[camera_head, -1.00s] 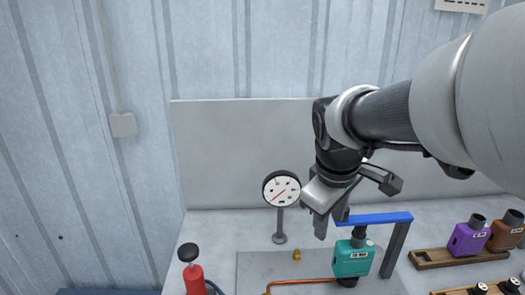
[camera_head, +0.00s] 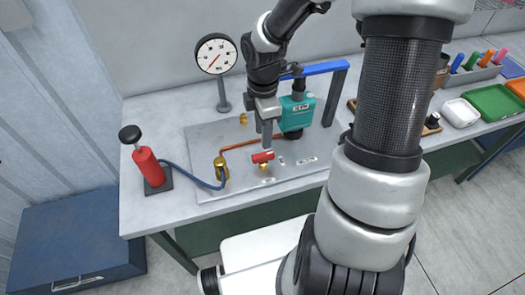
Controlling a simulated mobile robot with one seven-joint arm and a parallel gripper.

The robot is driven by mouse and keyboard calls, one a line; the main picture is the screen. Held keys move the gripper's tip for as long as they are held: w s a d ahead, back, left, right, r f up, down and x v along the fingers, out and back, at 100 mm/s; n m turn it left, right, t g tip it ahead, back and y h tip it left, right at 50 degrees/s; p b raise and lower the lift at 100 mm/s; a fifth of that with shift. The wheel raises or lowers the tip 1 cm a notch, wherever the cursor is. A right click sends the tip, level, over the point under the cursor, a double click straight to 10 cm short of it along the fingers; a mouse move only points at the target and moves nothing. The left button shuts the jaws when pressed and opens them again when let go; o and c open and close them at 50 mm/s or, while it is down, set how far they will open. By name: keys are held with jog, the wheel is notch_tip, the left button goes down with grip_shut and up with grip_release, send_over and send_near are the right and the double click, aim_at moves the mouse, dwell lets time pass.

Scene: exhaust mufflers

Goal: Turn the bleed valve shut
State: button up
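The bleed valve has a red handle (camera_head: 262,157) on a small brass body (camera_head: 264,167), on the grey plate in front of the teal muffler block. The handle lies roughly crosswise in the picture, slightly tilted. My gripper (camera_head: 266,144) points down, with its fingertips right above and behind the red handle. One finger covers part of the other, so I cannot tell how far apart they are or whether they touch the handle.
The teal block (camera_head: 297,112) stands close to the right of my gripper, under a blue-topped frame (camera_head: 322,68). A dial gauge (camera_head: 216,55) stands behind left. A red hand pump (camera_head: 148,166) with a blue hose (camera_head: 193,177) is at left. Bare plate (camera_head: 215,195) lies front left.

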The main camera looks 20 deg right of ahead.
aim_at(263, 155)
notch_tip(263, 155, down, 9)
jog(key=shift+b, duration=0.7)
grip_shut()
